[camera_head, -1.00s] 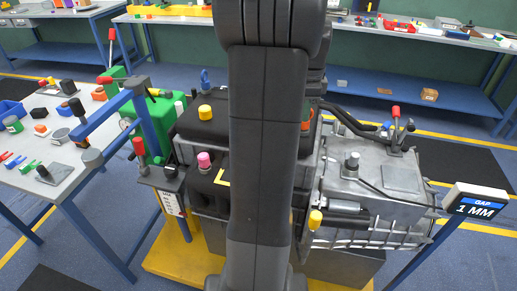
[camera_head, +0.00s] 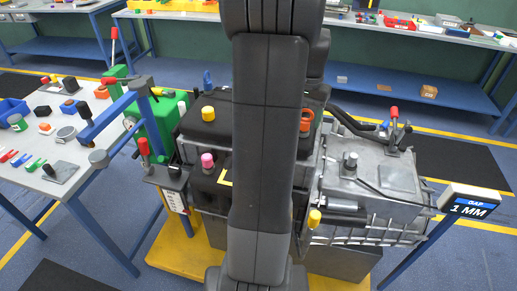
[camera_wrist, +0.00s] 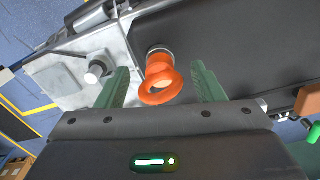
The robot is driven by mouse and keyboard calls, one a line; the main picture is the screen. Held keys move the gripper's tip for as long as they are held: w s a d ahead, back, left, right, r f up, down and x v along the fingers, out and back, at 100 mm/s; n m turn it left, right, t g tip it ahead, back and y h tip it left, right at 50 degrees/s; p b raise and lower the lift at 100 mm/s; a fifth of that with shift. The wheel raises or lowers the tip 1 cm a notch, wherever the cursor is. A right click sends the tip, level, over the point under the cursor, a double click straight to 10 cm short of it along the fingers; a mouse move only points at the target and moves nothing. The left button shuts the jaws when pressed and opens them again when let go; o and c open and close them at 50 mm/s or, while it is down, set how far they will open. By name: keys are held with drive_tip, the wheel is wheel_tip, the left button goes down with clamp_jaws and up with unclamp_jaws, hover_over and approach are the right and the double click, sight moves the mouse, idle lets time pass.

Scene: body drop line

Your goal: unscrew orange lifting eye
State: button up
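The orange lifting eye (camera_wrist: 160,82) stands on the engine's dark top cover, beside the grey metal housing, in the wrist view. Its ring lies between the two green fingers of my gripper (camera_wrist: 160,88), with a gap on each side. The fingers are apart and hold nothing. In the head view a small part of the orange eye (camera_head: 306,121) shows just right of my arm, which hides my gripper there.
A gap display (camera_head: 474,208) reading 1 MM stands at right. A blue clamp arm (camera_head: 110,115) and a cluttered table (camera_head: 60,165) are at left. Yellow and pink caps sit on the engine.

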drive_tip(key=shift+w+d+f, duration=0.15)
drive_tip(key=shift+w+d, duration=0.2)
drive_tip(key=shift+d, duration=0.25)
drive_tip(key=shift+s+a+r, duration=0.15)
drive_tip(key=shift+a+r, duration=0.2)
drive_tip(key=shift+r, duration=0.05)
wheel_tip(320, 180, up, 13)
drive_tip(key=b, duration=0.1)
drive_tip(key=shift+w+d, duration=0.2)
drive_tip(key=shift+d, duration=0.15)
drive_tip(key=shift+c, duration=0.3)
